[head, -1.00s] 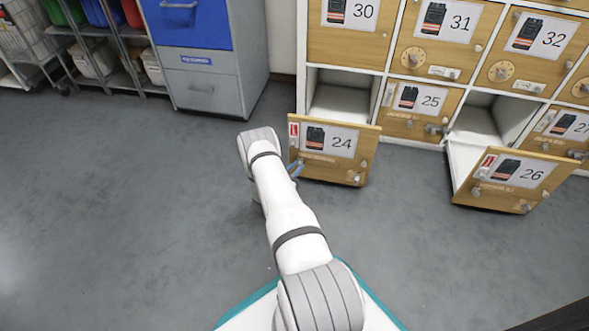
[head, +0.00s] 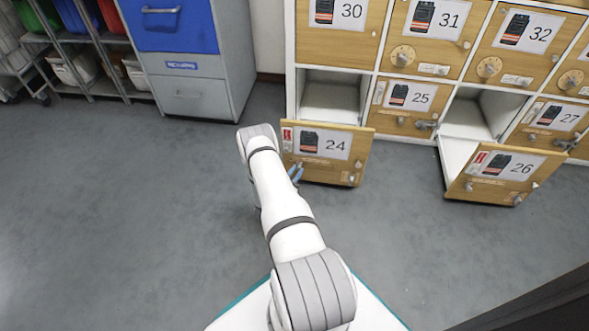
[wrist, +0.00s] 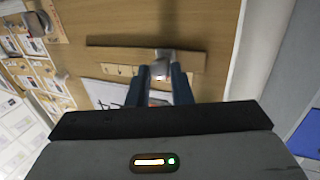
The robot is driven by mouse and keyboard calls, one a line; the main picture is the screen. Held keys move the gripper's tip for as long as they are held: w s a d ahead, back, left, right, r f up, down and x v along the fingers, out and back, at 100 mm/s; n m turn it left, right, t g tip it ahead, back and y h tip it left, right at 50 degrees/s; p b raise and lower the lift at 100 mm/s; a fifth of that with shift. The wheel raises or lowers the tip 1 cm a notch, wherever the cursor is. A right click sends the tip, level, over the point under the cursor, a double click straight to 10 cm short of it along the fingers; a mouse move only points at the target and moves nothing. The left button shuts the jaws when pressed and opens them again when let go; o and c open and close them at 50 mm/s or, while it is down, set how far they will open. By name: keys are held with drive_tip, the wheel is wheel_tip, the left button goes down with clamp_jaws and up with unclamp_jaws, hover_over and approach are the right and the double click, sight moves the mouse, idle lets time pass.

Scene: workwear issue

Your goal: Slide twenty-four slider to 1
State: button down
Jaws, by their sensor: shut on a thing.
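Front 24 (head: 357,166) is a wooden panel with a white number card, standing out in front of its open compartment. A red and white tag (head: 287,138) is at its upper left. In the head view, my gripper (head: 297,173), with blue fingers, is at the panel's lower left, partly hidden by my arm. In the wrist view, my gripper (wrist: 160,74) is shut on a small metal slider knob (wrist: 164,58) on a wooden strip (wrist: 112,55). The slider's marks are too blurred to read. A second metal knob (wrist: 40,22) is at the upper left.
Front 26 (head: 468,190) also stands out at the right. Closed fronts 25 (head: 385,120) and 30 (head: 312,42) are nearby. A grey cabinet with a blue drawer (head: 170,45) is at the back left. The grey floor (head: 110,220) at left is clear.

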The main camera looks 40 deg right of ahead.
drive_tip(key=c, duration=1.3)
unclamp_jaws()
drive_tip(key=shift+s+d, duration=0.15)
drive_tip(key=shift+s, duration=0.05)
drive_tip(key=p+v, duration=0.2)
drive_tip(key=v, duration=0.6)
drive_tip(key=shift+p, duration=0.4)
drive_tip(key=shift+d, duration=0.1)
